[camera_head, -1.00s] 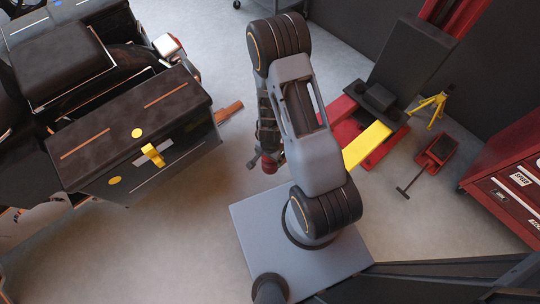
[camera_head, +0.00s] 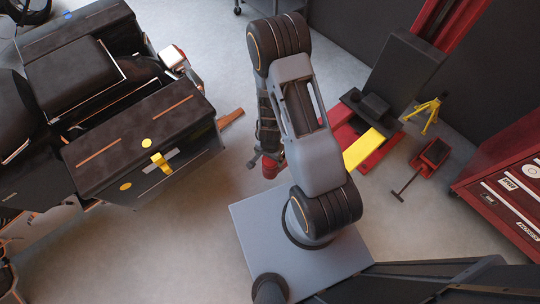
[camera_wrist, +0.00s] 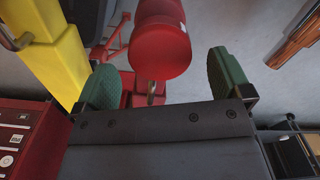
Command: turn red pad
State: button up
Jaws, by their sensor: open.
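The red pad (camera_wrist: 162,45) is a round red piece at the top middle of the wrist view, with a metal stem below it. It lies in the gap between the green fingertips of my gripper (camera_wrist: 165,80), with space visible on both sides. My gripper is open and holds nothing. I cannot tell how far beyond the fingertips the pad is. In the head view a small red part (camera_head: 270,169), likely the pad, shows beside my gripper (camera_head: 256,160), mostly hidden by my arm.
A yellow lift arm (camera_wrist: 55,60) is close on the left in the wrist view. In the head view a black motorcycle (camera_head: 140,150) stands left, a yellow jack stand (camera_head: 425,113) and red trolley jack (camera_head: 430,157) right, and a red tool cabinet (camera_head: 505,185) far right. Grey floor lies open between.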

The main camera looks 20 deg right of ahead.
notch_tip(320, 180, up, 8)
jog(key=p, duration=0.6)
jog(key=shift+f, duration=0.15)
jog(key=shift+f, duration=0.15)
